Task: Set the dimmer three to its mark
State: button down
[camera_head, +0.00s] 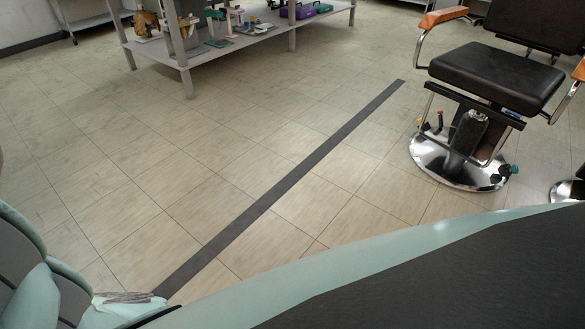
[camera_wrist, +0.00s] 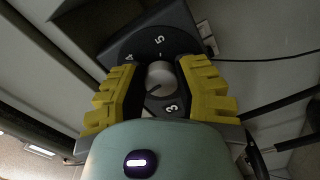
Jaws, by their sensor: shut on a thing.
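The dimmer (camera_wrist: 177,43) shows in the wrist view as a dark box with a dark round dial face. The digits 4 and 5 stand near the far side of its knob and a 3 stands on the near side. The round grey knob (camera_wrist: 160,75) has a dark line that points to the lower left. My gripper (camera_wrist: 160,80) has its yellow fingers on either side of the knob and is shut on it. The fingers hide the sides of the dial. I cannot make out the mark. The dimmer is not seen in the head view.
The head view shows open tiled floor (camera_head: 330,180) with a dark strip (camera_head: 290,190) across it. A black chair (camera_head: 495,78) on a chrome base stands at right, and a grey shelf table (camera_head: 240,42) at the back. A cable (camera_wrist: 265,60) runs right of the dimmer.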

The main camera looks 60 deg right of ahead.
jog(key=n+b, duration=0.8)
jog(key=n, duration=0.2)
jog(key=shift+r, duration=0.1)
jog(key=shift+b, duration=0.35)
jog(key=c, duration=0.6)
grip_release()
jog(key=shift+r, duration=0.15)
jog(key=shift+n, duration=0.3)
